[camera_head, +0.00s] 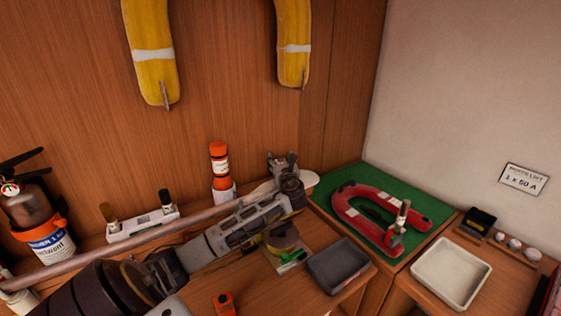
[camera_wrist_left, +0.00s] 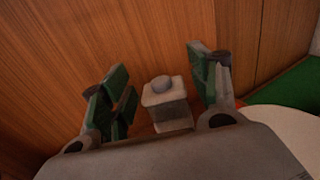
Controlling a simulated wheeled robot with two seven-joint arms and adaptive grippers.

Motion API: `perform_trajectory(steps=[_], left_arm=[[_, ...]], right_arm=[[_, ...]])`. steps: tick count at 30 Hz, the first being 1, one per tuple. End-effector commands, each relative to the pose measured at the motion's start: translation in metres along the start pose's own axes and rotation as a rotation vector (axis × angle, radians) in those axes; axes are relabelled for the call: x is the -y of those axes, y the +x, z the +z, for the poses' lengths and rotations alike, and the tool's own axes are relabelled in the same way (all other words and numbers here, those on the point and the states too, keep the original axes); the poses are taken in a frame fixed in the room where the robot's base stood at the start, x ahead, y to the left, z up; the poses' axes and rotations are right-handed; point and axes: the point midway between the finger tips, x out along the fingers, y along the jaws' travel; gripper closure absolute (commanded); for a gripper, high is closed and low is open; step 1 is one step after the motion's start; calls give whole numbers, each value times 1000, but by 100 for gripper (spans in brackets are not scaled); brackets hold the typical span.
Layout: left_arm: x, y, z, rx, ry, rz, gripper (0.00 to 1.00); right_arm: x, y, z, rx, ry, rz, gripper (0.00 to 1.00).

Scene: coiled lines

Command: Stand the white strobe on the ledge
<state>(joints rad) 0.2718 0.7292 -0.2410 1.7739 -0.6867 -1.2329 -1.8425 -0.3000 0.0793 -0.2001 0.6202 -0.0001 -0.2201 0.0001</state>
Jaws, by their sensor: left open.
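The white strobe, a small pale block with a grey dome on top, stands upright between my left fingers in the left wrist view (camera_wrist_left: 166,112). My left gripper (camera_wrist_left: 163,92) is open around it, with gaps showing at both sides. In the head view my left gripper (camera_head: 282,160) is at the back wall, above the wooden ledge (camera_head: 329,181). There I cannot clearly tell the strobe from the fingers. The strobe's base is partly hidden in the wrist view, so I cannot tell what it rests on. My right gripper is not in view.
An orange-capped flare canister (camera_head: 219,165) and a white device (camera_head: 142,226) stand left of the gripper. A red horseshoe (camera_head: 365,213) lies on a green mat (camera_head: 352,175). A dark tray (camera_head: 340,265) and a white tray (camera_head: 450,273) are nearer. Yellow floats (camera_head: 153,75) hang above.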

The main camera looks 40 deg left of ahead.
Motion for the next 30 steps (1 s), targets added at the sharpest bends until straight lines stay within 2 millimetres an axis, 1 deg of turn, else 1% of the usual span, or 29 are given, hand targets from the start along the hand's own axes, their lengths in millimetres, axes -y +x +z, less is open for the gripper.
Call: perform_trajectory(steps=[8,24,30], left_arm=[[0,-29,0,1,-1,-3,39],[1,-98,1,2,-2,-3,39],[0,-112,1,1,-2,-2,39]], right_arm=[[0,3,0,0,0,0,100],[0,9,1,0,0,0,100],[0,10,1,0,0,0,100]])
